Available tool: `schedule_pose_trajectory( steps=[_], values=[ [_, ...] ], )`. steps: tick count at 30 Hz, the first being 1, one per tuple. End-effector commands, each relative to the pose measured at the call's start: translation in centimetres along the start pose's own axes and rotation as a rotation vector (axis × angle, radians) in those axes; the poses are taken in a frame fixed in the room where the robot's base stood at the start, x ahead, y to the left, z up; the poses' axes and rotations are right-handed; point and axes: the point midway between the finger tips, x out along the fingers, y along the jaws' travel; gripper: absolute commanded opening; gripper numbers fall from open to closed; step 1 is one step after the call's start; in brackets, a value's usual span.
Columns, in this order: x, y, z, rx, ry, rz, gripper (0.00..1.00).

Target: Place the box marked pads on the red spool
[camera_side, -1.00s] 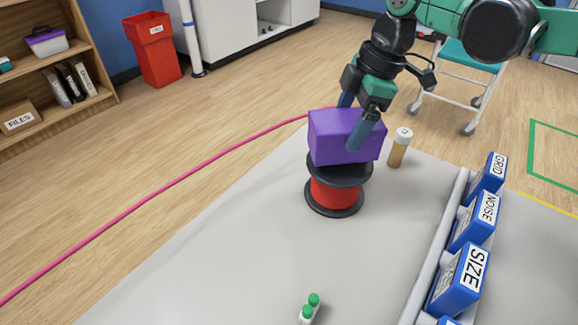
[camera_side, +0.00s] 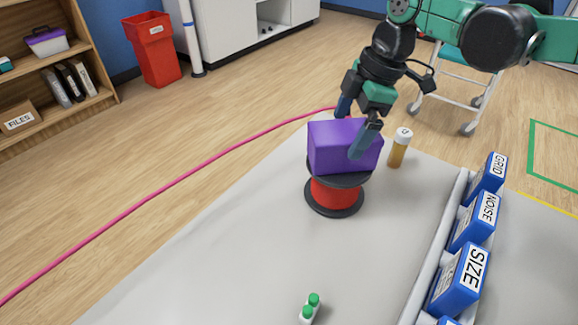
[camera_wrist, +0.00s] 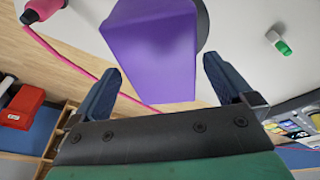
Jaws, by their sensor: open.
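A purple box (camera_side: 343,147) sits on top of the red spool (camera_side: 336,193), which stands upright on the grey table. No marking shows on the box faces in view. My gripper (camera_side: 352,128) is open around the upper part of the box, with one finger in front of it and one behind. In the wrist view the purple box (camera_wrist: 152,50) lies between and beyond the two spread fingers (camera_wrist: 158,88), with a gap on each side. The spool is mostly hidden there behind the box.
An orange bottle with a white cap (camera_side: 399,148) stands close right of the spool. Blue boxes labelled GRID, NOISE and SIZE (camera_side: 460,279) line a rack at right. A pink cable (camera_side: 170,184) runs along the left. The table's middle is clear.

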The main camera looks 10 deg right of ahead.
Motion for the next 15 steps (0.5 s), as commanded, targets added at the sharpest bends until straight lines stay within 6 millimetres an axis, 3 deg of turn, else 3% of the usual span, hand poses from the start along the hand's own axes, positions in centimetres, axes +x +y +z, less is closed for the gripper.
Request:
schedule_pose_trajectory(
  steps=[9,15],
  values=[
    [-6.8,0.0,0.0,0.002,0.0,0.0,1.0],
    [-9.8,0.0,0.0,0.002,0.0,-0.001,1.0]
  ],
)
